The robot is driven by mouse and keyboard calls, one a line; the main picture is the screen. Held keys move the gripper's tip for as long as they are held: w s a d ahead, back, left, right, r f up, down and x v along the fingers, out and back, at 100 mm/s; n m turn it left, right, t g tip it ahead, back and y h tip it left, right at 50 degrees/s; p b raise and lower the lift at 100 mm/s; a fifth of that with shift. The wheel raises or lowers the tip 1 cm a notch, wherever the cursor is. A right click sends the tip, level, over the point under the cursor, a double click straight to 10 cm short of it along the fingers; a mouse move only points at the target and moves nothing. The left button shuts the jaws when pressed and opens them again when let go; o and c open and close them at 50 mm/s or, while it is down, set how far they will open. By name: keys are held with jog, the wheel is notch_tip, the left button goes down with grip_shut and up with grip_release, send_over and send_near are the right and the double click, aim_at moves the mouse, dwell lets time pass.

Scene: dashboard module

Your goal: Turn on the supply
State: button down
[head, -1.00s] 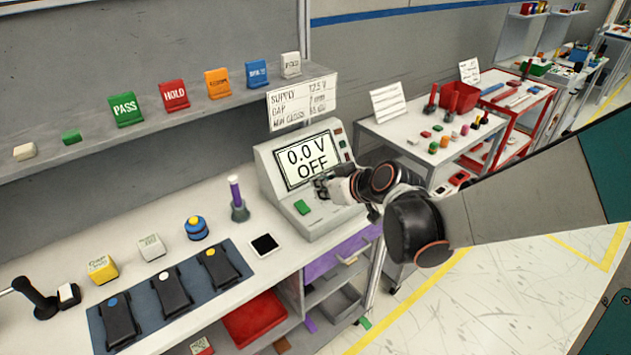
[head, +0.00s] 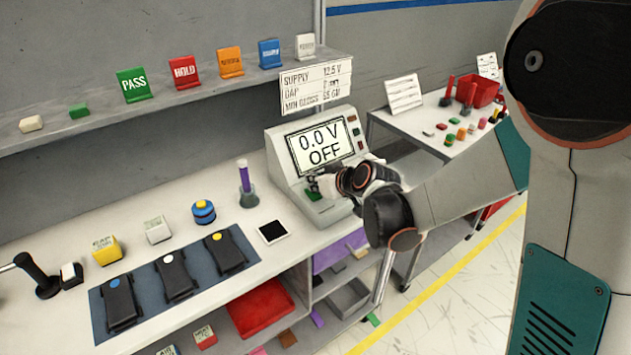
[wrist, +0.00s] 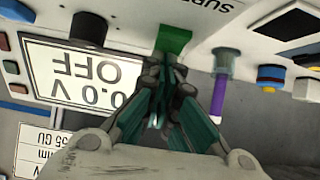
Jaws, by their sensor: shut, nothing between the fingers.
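The supply (head: 293,163) is a pale box with a sloped front on the bench. Its screen (head: 319,146) reads "0.0 V OFF". A green button (head: 313,195) sits on its lower ledge, partly hidden by my gripper. My gripper (head: 316,183) is shut and empty, right at the button in the head view. In the wrist view the picture is upside down; the green button (wrist: 173,39) is just beyond the closed fingertips (wrist: 165,62). I cannot tell whether they touch it.
A blue mat (head: 146,285) holds several black devices. A label card (head: 316,86) hangs above the supply. A side table (head: 411,128) stands to the right.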

jog(key=shift+w+a+f+g+p, duration=0.2)
jog(key=shift+g+p, duration=0.1)
jog(key=shift+p, duration=0.1)
jog(key=shift+f, duration=0.1)
jog(key=shift+s+d, duration=0.1)
jog(key=shift+s+d+f+b, duration=0.1)
jog(key=shift+s+d+b, duration=0.2)
jog(key=shift+s+d, duration=0.25)
jog(key=shift+s+a, duration=0.1)
jog(key=shift+a, duration=0.05)
